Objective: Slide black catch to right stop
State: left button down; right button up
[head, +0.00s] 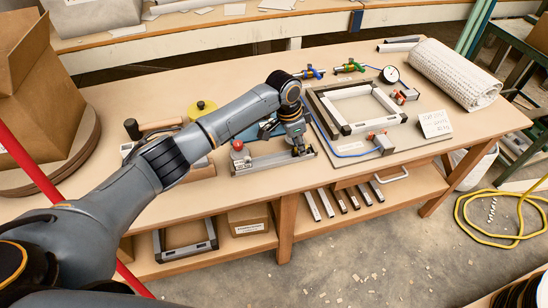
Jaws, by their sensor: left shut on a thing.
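A low grey metal rail (268,166) lies on the workbench, with a block and a red knob (238,145) at its left end. My left gripper (299,149) points down at the right part of this rail. It is shut on a small dark part there, which looks like the black catch; the fingers hide most of it. The rail's right end (314,153) shows just right of the fingers. I cannot tell whether the catch touches a stop there. My right gripper is not in view.
A framed fixture (360,107) stands right of the rail, with a blue hose, a gauge (389,74) and a white label card (435,123). A rolled white mat (454,74) lies farther right. A black-knobbed tool (132,128) is at left. The bench's front edge is close to the rail.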

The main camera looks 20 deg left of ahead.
pick_arm(q)
jog(key=shift+w+d, duration=0.3)
jog(key=shift+d, duration=0.1)
jog(key=c, duration=1.1)
grip_release()
jog(key=c, duration=0.3)
notch_tip(320, 180, up, 7)
jog(key=p, duration=0.7)
